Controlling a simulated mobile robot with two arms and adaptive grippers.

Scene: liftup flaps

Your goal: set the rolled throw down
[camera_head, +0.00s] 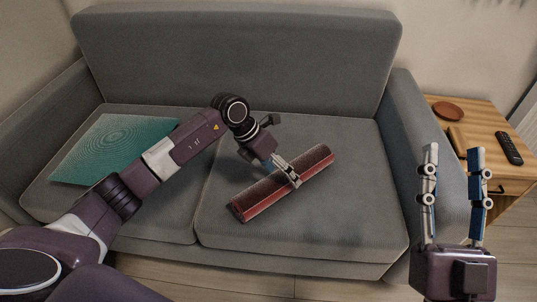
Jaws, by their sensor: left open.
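The rolled throw (262,201) is a dark red roll with a brownish upper side. It lies at a slant on the right seat cushion of the grey sofa (240,50). My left gripper (293,179) is at the roll, right of its middle, with a finger over its upper side. Its jaws are open, and the far finger is partly hidden. My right gripper (456,155) points up in front of the sofa's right arm, fingers wide apart and empty.
A teal patterned cushion (105,150) lies on the left seat. On the right, a wooden side table (485,125) holds a round brown dish (447,110), a black remote (509,148) and a small brown item (456,137). The right cushion's front is clear.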

